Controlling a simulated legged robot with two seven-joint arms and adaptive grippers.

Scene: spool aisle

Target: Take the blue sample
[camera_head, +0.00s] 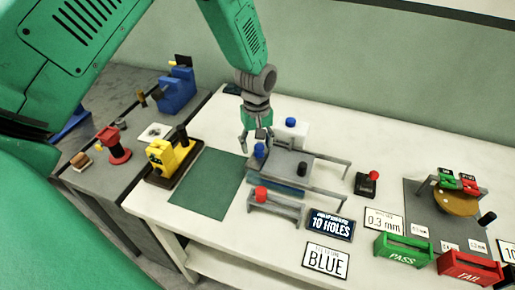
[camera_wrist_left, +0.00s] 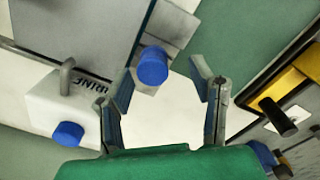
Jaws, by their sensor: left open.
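The blue sample (camera_head: 259,151) is a short blue cylinder standing on the end of a grey stand (camera_head: 288,163). My left gripper (camera_head: 256,143) hangs just over it, pointing down and open. In the left wrist view the blue sample (camera_wrist_left: 153,66) shows beyond the two spread fingertips of my left gripper (camera_wrist_left: 163,78), nearer the left finger. Nothing is held, and I see no clear contact. A red cylinder (camera_head: 261,193) and a black one (camera_head: 302,169) stand nearby on grey fixtures. A sign (camera_head: 326,262) reads BLUE. My right gripper is out of view.
A white container with a blue cap (camera_head: 291,122) stands close behind the stand. Left lie a green mat (camera_head: 206,183) and a yellow device (camera_head: 170,153). Right are a red-knobbed black switch (camera_head: 367,185), a green PASS tray (camera_head: 403,249) and a red FAIL tray (camera_head: 469,268).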

